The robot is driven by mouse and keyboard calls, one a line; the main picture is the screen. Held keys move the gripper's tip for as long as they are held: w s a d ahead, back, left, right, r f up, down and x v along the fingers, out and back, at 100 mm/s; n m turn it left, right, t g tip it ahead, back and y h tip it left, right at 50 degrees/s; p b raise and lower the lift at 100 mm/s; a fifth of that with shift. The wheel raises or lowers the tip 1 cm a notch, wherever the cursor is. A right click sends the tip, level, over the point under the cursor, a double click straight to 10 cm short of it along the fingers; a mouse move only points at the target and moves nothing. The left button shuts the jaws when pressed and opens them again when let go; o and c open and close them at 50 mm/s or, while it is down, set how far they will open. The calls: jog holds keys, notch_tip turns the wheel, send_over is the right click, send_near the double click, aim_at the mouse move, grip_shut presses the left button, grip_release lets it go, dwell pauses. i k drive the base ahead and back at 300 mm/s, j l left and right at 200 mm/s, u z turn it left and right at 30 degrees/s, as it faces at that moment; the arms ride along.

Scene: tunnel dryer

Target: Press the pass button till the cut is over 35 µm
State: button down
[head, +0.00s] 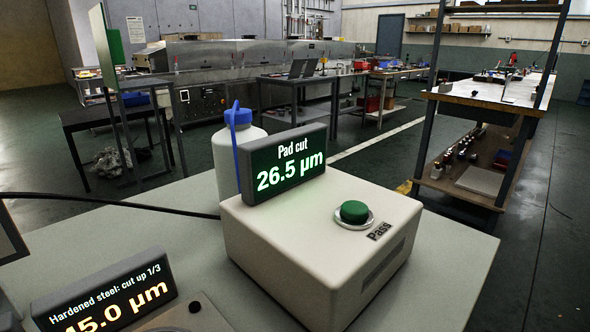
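The pass button (354,212) is a green round cap in a pale ring on top of a cream box (290,251). The label "Pass" (379,231) is beside it. A display (286,164) on the box reads "Pad cut 26.5 µm" in pale figures on dark green. My gripper is not in view.
The box stands on a pale table (455,262). A white bottle (226,150) with a blue cap and tube stands behind the box. A black cable (120,203) crosses the table's left side. Table space right of the box is clear. Benches and a long machine stand behind.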

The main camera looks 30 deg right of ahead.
aim_at(352, 211)
jog(key=j+z, duration=0.1)
jog(key=j, duration=0.3)
jog(key=k+j+z, duration=0.1)
jog(key=j, duration=0.35)
jog(key=j+z, duration=0.15)
jog(key=j, duration=0.25)
jog(key=k+j+z, duration=0.1)
jog(key=j, duration=0.3)
jog(key=k+j+z, duration=0.1)
jog(key=j, duration=0.25)
jog(key=k+j+z, duration=0.1)
jog(key=j, duration=0.3)
jog(key=k+j+z, duration=0.1)
jog(key=j, duration=0.25)
jog(key=k, duration=0.1)
